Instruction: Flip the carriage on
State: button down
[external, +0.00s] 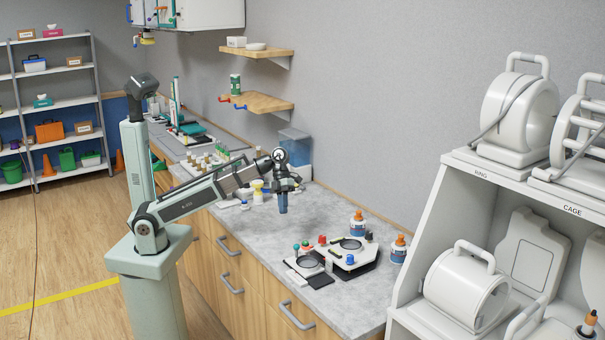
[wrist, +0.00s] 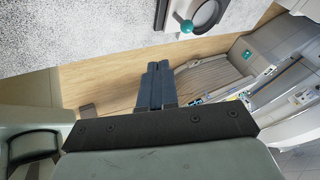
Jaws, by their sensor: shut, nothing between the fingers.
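My gripper (external: 283,208) hangs fingers down above the grey counter, to the left of two control boxes and apart from them. In the wrist view its dark blue fingers (wrist: 155,85) are together and empty. The smaller control box (external: 307,266) has a round dial face and small coloured knobs. A teal knob (wrist: 186,24) beside a round dial shows at the top of the wrist view. No label reading carriage is legible, so I cannot tell which control is the carriage's.
Glue-like bottles (external: 357,224) with orange caps stand beside the boxes. Several small bottles (external: 208,160) and a blue bin (external: 295,146) stand farther back. A white rack (external: 455,185) with ring and cage coils is at right. The counter (external: 250,240) between gripper and boxes is clear.

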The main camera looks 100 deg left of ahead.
dwell(0.3)
jog(key=x, duration=0.3)
jog(key=w+x, duration=0.1)
jog(key=x, duration=0.7)
jog(key=shift+w+d+r, duration=0.15)
jog(key=shift+w+d, duration=0.15)
jog(key=shift+w, duration=0.1)
jog(key=shift+w+d, duration=0.45)
jog(key=shift+w, duration=0.2)
send_over(305, 259)
jog(key=s, duration=0.2)
jog(key=shift+w, duration=0.15)
jog(key=shift+a, duration=0.1)
